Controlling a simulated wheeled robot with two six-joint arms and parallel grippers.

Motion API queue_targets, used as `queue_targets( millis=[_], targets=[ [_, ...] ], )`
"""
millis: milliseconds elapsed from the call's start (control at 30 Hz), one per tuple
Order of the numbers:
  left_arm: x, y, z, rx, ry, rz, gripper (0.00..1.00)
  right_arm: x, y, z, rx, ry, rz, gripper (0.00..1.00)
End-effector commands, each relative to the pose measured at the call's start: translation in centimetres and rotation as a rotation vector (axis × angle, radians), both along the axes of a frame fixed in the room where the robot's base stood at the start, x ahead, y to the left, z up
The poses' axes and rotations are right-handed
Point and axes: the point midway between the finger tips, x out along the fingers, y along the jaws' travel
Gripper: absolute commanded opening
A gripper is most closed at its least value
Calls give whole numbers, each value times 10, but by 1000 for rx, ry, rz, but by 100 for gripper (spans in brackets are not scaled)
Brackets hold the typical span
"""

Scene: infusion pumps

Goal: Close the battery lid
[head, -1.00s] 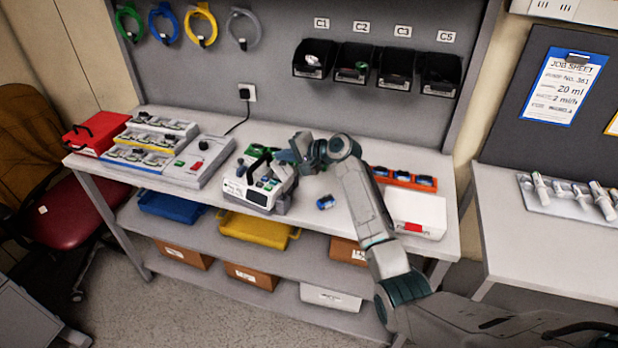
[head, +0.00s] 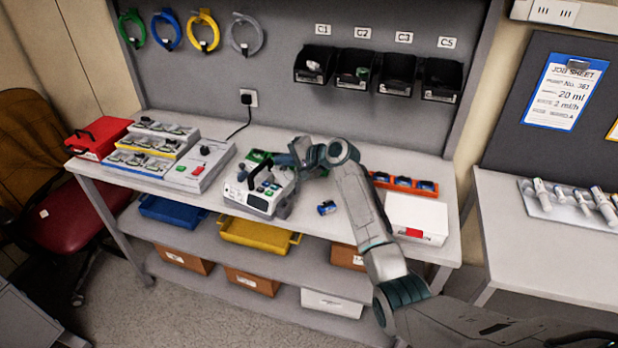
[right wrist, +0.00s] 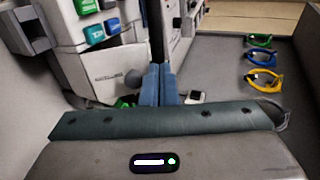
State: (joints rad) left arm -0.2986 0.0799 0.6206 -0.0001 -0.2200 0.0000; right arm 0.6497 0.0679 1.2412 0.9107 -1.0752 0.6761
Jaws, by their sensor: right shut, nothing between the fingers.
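The infusion pump (head: 262,203), white and grey with a dark carry handle, stands on the bench near its front edge. In the right wrist view the pump (right wrist: 105,62) fills the upper left, with green and teal buttons and a pale panel with small print. My right gripper (head: 284,161) is beside the pump's back right side. In the right wrist view my right gripper (right wrist: 158,82) has its blue fingers together and empty, close to the pump. I cannot tell whether they touch it. I cannot make out the battery lid. My left gripper is out of view.
A blue battery-like piece (head: 327,208) lies on the bench right of the pump. An orange tray (head: 403,188) and a white box (head: 416,216) are at the right. A grey box with a red button (head: 199,167) stands left. Bins (head: 397,75) hang above.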

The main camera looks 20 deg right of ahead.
Motion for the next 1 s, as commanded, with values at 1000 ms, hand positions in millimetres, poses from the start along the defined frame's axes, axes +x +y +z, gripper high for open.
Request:
queue_targets(
  millis=[1000],
  targets=[
    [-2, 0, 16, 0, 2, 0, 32, 0, 0, 17, 0, 0, 0, 0]
  ],
)
